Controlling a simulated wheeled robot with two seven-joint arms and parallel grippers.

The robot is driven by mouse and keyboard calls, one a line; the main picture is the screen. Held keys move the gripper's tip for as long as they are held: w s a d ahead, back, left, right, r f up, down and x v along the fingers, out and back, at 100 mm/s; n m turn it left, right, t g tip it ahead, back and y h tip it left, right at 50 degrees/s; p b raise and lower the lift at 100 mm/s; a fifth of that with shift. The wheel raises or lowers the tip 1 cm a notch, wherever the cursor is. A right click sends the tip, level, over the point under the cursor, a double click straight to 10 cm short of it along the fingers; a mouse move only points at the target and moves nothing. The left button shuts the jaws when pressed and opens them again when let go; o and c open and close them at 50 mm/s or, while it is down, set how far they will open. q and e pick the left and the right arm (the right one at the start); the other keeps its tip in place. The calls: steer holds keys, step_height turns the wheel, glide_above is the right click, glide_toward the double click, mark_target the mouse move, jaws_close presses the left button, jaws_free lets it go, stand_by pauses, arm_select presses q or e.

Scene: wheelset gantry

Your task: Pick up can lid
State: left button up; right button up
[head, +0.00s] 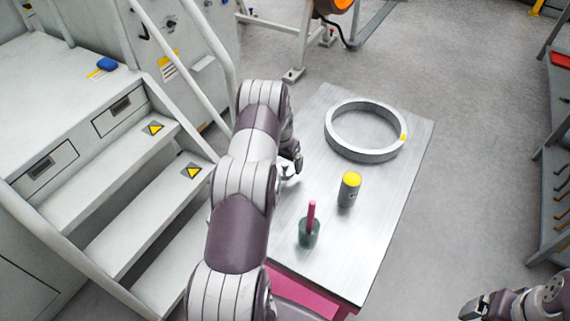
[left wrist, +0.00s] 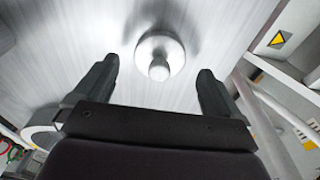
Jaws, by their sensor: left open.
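The can lid (left wrist: 160,52) is a round, shiny metal disc with a knob in its middle. It lies on the metal table (head: 330,270), ahead of my left gripper (left wrist: 157,74) in the left wrist view. The knob lines up with the gap between the two fingers, which are open and empty. In the head view my left gripper (head: 295,165) is low over the table's left edge, partly hidden by my arm; a small pale bit beside it may be the lid. My right gripper (head: 476,305) is at the lower right, off the table; its jaws are unclear.
On the table are a large grey ring (head: 338,147), a grey cylinder with a yellow top (head: 348,191), and a dark green cup (head: 309,237) with a pink stick. White steps (head: 130,190) stand left of the table. A tool rack (head: 558,180) is at the right.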

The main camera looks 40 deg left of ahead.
arm_select(q)
steer(key=shift+w+d+f, duration=0.15)
steer(key=shift+f, duration=0.75)
steer(key=c, duration=1.1)
